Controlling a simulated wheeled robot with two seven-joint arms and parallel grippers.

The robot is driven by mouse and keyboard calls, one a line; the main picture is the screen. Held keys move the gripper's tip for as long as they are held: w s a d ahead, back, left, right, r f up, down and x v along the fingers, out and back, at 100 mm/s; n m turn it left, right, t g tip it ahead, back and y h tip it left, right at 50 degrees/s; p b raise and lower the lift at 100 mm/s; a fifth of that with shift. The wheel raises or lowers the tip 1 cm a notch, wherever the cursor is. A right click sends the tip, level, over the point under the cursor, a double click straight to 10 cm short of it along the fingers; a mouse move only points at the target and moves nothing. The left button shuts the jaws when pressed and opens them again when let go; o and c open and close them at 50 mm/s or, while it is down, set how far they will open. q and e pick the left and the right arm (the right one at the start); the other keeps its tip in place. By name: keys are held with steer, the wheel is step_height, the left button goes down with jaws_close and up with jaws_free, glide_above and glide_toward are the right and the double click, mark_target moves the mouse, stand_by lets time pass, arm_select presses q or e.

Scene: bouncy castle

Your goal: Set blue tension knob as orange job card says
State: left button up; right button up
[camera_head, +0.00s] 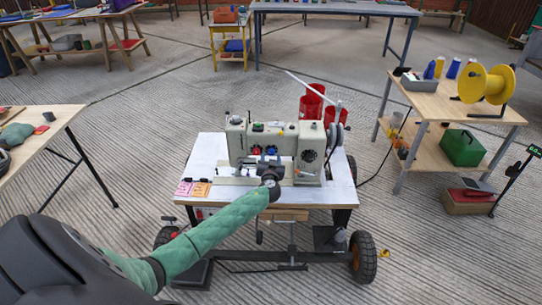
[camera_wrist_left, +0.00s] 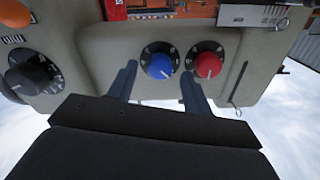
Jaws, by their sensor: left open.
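The blue tension knob (camera_wrist_left: 159,67) sits on a dark numbered dial on the front of a cream sewing machine (camera_head: 237,138). A white pointer mark shows on the knob; the dial figures are too small to read. My left gripper (camera_wrist_left: 158,73) is open, with one finger on each side of the blue knob in the wrist view; I cannot tell whether they touch it. In the head view my left gripper (camera_head: 267,163) is at the machine's front. My right gripper is out of view.
A red knob (camera_wrist_left: 208,65) is close beside the blue one, near one finger. A black dial (camera_wrist_left: 33,74) is farther along the machine. Red thread cones (camera_head: 311,104) stand behind the machine.

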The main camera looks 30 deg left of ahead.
arm_select(q)
steer(key=shift+x, duration=0.75)
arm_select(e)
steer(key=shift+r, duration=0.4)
